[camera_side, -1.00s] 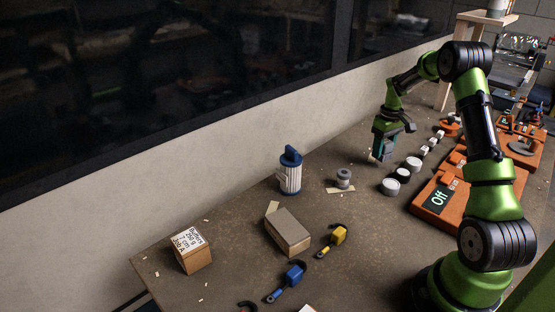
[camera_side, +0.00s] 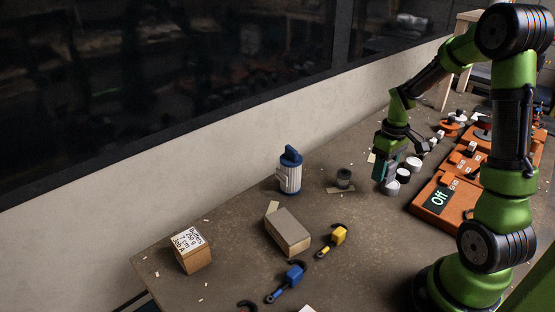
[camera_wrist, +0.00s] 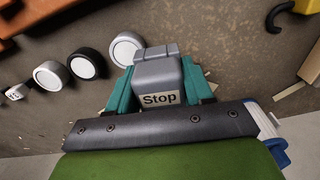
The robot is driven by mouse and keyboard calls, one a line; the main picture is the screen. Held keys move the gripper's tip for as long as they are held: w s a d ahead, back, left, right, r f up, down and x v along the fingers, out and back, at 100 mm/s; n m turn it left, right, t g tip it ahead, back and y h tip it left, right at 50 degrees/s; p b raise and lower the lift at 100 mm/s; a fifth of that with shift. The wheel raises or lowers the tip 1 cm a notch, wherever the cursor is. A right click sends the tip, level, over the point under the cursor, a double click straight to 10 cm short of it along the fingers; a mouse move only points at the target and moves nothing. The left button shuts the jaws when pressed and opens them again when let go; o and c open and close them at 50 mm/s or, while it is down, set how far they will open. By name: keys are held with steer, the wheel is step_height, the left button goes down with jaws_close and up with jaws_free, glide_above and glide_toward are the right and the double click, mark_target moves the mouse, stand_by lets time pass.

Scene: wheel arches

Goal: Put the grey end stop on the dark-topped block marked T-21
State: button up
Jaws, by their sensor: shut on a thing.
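In the wrist view, the grey end stop (camera_wrist: 155,74), with a label reading "Stop", sits between the teal fingers of my gripper (camera_wrist: 158,88), which is shut on it. In the side view my gripper (camera_side: 383,178) points down beside the round white-topped parts; the end stop is hard to make out there. A tan block with a dark grey top (camera_side: 288,226) lies left of my gripper on the table. No T-21 mark is readable on it, so I cannot tell whether it is the named block. It stands apart from my gripper, with nothing on its top.
Yellow (camera_side: 338,236) and blue (camera_side: 292,275) hooked parts lie in front. A labelled box (camera_side: 192,250) stands left. An orange unit (camera_side: 437,203) is at right.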

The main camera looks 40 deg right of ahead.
steer(key=w+a+r+n, duration=0.1)
steer(key=a+r+n, duration=0.15)
steer(key=a, duration=0.65)
steer(key=a+r+n, duration=0.1)
steer(key=a+n, duration=0.3)
steer(key=a, duration=0.4)
steer(key=s+a+n, duration=0.2)
steer(key=s+a, duration=0.1)
steer(key=a, duration=0.3)
steer(key=n, duration=0.2)
glide_above(287, 225)
steer(key=shift+f, duration=2.5)
steer(key=shift+f, duration=0.15)
steer(key=o, duration=1.1)
steer(key=shift+c, duration=0.2)
